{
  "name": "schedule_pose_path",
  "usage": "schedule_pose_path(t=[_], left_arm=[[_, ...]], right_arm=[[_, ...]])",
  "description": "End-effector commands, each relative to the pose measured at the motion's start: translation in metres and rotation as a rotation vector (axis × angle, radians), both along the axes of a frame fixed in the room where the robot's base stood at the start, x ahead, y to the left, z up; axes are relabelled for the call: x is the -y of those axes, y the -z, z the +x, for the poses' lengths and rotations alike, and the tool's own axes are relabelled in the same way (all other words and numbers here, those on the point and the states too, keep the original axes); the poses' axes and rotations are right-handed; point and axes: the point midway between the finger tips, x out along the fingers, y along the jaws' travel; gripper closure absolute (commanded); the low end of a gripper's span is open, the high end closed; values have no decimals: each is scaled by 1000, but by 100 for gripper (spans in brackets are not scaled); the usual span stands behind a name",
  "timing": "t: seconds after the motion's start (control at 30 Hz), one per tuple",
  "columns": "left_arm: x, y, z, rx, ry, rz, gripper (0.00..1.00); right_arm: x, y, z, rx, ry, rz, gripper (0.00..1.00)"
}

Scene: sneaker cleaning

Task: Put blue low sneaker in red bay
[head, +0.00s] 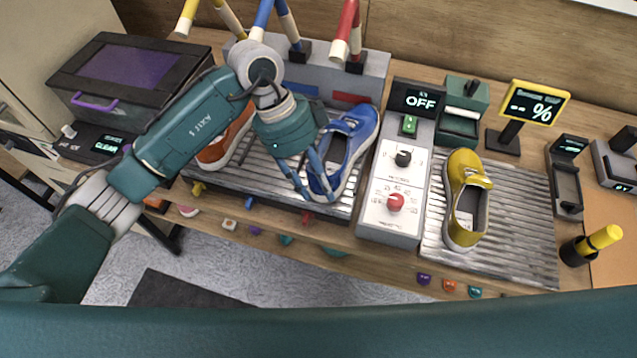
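The blue low sneaker (357,139) is in front of the red label (350,97), over the right part of the ridged metal tray (268,174). Its toe points away and to the right. My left gripper (317,196) is at the sneaker's near left end, fingers pointing down. The fingers are apart, with part of the sneaker at or between them. I cannot tell whether they press on it, or whether its sole rests on the tray. The gripper hides part of its left side. My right gripper is not in view.
An orange shoe (226,142) lies left on the same tray, near the blue label (300,90). Red (346,35), blue and yellow tubes rise behind. A control box (388,218) stands right, beside a yellow shoe (466,200) on another ridged tray. A dark box (130,75) is left.

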Motion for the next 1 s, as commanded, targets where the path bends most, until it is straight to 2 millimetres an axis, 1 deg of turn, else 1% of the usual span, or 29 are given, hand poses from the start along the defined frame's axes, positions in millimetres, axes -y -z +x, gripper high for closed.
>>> schedule_pose_path(t=[0.2, 0.4, 0.5, 0.67, 1.0], left_arm=[[-15, -43, 11, 8, -1, -1, 64], [-28, -80, 18, 6, -1, -2, 64], [-33, -92, 20, 4, -1, -1, 64], [-36, -104, 21, 4, 0, -1, 64], [-41, -129, 8, 5, 1, -2, 64]], right_arm=[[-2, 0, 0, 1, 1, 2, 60], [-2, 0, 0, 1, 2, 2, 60], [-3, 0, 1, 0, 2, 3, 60], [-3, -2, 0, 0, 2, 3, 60], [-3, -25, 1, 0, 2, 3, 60]])
